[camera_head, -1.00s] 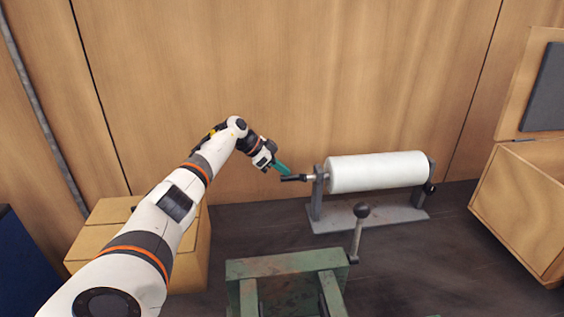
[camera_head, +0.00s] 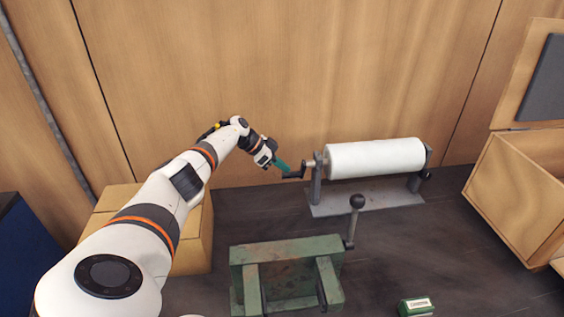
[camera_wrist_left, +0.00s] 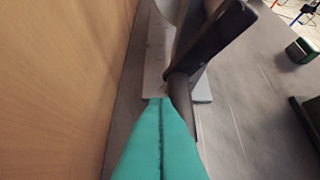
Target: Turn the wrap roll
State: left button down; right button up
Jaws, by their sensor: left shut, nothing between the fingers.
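The wrap roll (camera_head: 376,158) is a white cylinder lying level on a grey metal stand (camera_head: 372,199) against the wooden wall. A dark crank handle (camera_head: 293,175) sticks out at the stand's left end. My left gripper (camera_head: 286,172) has teal fingers, shut and empty, with the tips right at the crank handle. In the left wrist view the shut fingers (camera_wrist_left: 162,105) lie beside the dark handle (camera_wrist_left: 181,95); I cannot tell whether they touch it. My right gripper is not in view.
A green vise (camera_head: 287,262) with a ball-topped lever (camera_head: 357,202) stands in front of the stand. A wooden box (camera_head: 520,195) is at the right, a yellowish box (camera_head: 197,245) behind my left arm. A small green box (camera_head: 415,306) lies at the front.

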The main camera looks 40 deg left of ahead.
pick_arm(q)
jog(key=shift+s+d+f+h, duration=0.15)
jog(key=shift+d+f+h, duration=0.1)
jog(key=shift+d+h, duration=0.1)
jog(key=shift+s+d+f+p, duration=0.2)
jog(key=shift+d+f+p, duration=0.05)
jog(key=shift+f+p, duration=0.1)
dwell(0.9)
jog(key=shift+r, duration=0.1)
dwell(0.9)
